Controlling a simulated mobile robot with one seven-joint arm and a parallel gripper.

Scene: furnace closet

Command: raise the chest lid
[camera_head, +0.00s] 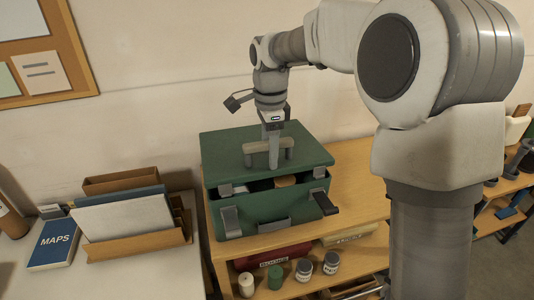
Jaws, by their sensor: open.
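The green chest (270,208) stands on top of a wooden shelf unit. Its green lid (222,147) sits slightly above the front edge of the body, and a dark gap with some contents shows between them. A pale bar handle (254,157) is on top of the lid. My gripper (274,160) points down over the lid at this handle, with its jaws open. One finger shows in front of the handle; the other finger is mostly hidden. I cannot tell whether the fingers touch the handle.
The wooden shelf (352,195) has bare top to the right of the chest. Several small jars (304,268) stand on the level below. On the left table are a blue MAPS book (54,244) and a wooden file holder (140,247). The wall is close behind.

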